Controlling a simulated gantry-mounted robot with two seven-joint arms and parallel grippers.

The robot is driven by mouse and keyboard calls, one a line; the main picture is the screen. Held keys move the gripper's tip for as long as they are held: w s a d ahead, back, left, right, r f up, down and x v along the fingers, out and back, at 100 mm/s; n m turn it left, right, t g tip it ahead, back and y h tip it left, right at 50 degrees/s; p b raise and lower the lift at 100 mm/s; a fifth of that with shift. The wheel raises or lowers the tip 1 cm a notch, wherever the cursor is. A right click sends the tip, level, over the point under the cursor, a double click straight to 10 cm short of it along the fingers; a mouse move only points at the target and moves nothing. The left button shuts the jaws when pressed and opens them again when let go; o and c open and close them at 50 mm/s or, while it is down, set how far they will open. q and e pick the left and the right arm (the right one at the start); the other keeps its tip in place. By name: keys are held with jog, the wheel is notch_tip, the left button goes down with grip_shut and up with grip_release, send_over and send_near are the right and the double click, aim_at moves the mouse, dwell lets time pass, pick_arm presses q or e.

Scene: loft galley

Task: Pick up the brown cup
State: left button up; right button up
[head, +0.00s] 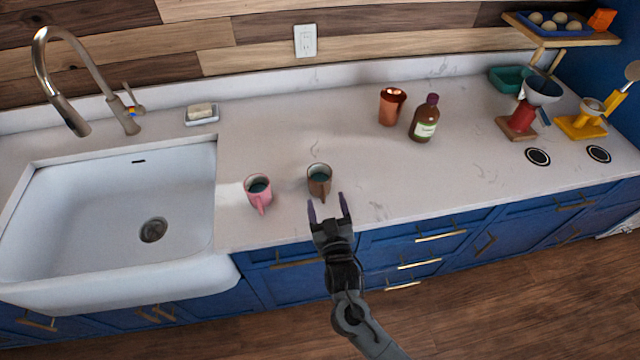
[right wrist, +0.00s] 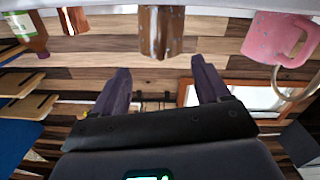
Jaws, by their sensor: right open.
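The brown cup (head: 319,182) stands upright on the pale counter near its front edge, its handle towards the front. It also shows at the top middle of the right wrist view (right wrist: 160,32), between and beyond the fingers. My right gripper (head: 328,207) is open and empty, just in front of the cup, apart from it. In the right wrist view its two dark fingers (right wrist: 162,85) are spread wide with nothing between them. My left gripper is not in view.
A pink mug (head: 258,192) stands close to the left of the brown cup. A copper tumbler (head: 391,107) and a brown bottle (head: 425,120) stand farther back right. A white sink (head: 90,215) lies left. The counter directly behind the cup is clear.

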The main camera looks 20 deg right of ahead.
aim_at(324, 196)
jog(key=w, duration=0.4)
jog(key=shift+w+d+f, duration=0.25)
jog(key=shift+w+d, duration=0.1)
jog(key=shift+w, duration=0.05)
grip_shut()
